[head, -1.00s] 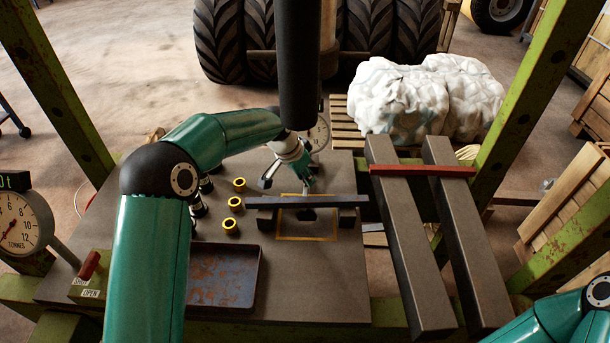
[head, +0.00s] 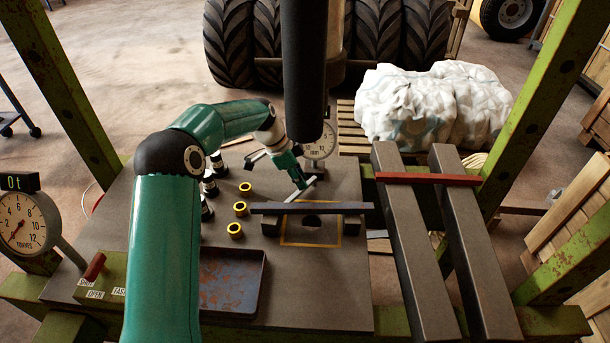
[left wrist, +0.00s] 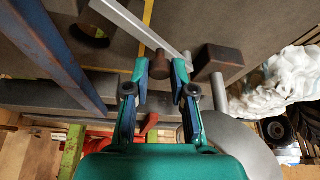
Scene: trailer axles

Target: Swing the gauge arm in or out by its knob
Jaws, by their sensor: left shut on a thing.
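The gauge arm (left wrist: 140,28) is a pale grey bar with a brown round knob (left wrist: 160,66) at its end in the left wrist view. My left gripper (left wrist: 160,72) is shut on the knob, with one teal fingertip on each side. In the head view the gauge arm (head: 301,191) is a short pale bar beside my left gripper (head: 300,183), just behind the dark blue bar. The knob is hidden there by the fingers. A white dial (head: 321,142) stands behind the gripper. My right gripper is not in view.
A dark blue bar (head: 340,208) lies across the bench over a yellow-outlined square with a hole. Brass rings (head: 241,208) and a rusty tray (head: 230,283) are to the left. A black ram (head: 303,70) hangs above. Two grey beams (head: 408,235) lie to the right.

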